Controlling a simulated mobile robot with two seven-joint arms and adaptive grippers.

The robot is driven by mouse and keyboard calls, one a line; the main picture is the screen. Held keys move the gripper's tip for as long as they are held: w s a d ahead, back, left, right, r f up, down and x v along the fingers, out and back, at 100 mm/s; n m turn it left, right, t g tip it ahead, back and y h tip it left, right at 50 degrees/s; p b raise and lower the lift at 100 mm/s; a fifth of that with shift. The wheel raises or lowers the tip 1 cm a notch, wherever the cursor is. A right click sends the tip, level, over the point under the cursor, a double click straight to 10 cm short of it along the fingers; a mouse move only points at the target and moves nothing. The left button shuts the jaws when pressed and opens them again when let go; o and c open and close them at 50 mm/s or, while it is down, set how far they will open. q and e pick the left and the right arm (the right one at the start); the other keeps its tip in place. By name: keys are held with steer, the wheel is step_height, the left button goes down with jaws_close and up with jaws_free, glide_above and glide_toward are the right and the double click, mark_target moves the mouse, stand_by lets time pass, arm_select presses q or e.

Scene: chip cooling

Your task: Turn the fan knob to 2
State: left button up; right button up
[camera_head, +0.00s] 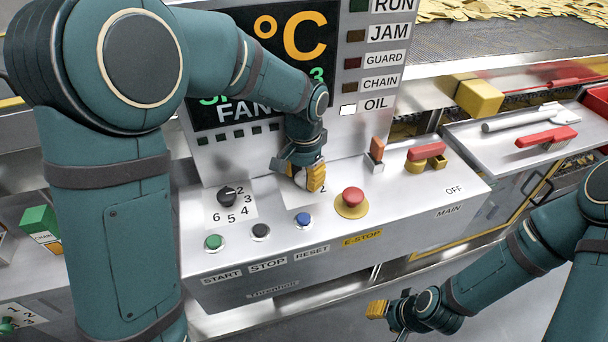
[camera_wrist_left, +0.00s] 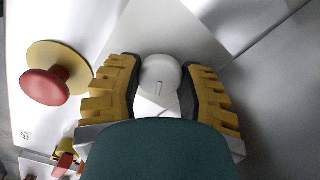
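The fan knob is a round white knob on the sloped panel, seen between the fingers in the left wrist view (camera_wrist_left: 160,76). The display (camera_head: 265,60) is partly hidden by my left arm. My right gripper (camera_head: 385,312) hangs in front of the console, away from the panel, its opening unclear.
A black knob (camera_head: 227,196) with its own numbers is at the left. Green (camera_head: 213,242), black (camera_head: 261,232) and blue (camera_head: 304,220) buttons line the front. A red E-stop (camera_head: 353,197) stands close right of the gripper. A red-handled main switch (camera_head: 427,152) is further right.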

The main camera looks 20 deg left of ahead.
mark_target(304, 176)
arm_select(q)
steer(key=shift+m, duration=0.4)
arm_select(e)
steer(key=shift+r, duration=0.15)
arm_select(q)
steer(key=m+p, duration=0.2)
steer(key=m, duration=0.3)
steer(key=shift+m, duration=0.3)
steer(key=m+p, duration=0.2)
steer(key=m, duration=0.3)
steer(key=shift+s, duration=0.1)
arm_select(e)
steer(key=shift+t, duration=0.3)
steer(key=r, duration=0.1)
steer(key=w+r, duration=0.1)
steer(key=r, duration=0.2)
steer(key=shift+w+d, duration=0.15)
steer(key=shift+w, duration=0.1)
arm_select(q)
steer(key=shift+f+m+p, duration=0.1)
steer(key=shift+m+p, duration=0.2)
steer(key=shift+m, duration=0.1)
arm_select(e)
steer(key=shift+r, duration=0.1)
arm_select(q)
steer(key=o, duration=1)
steer(key=shift+c, duration=0.2)
step_height(304, 176, up, 12)
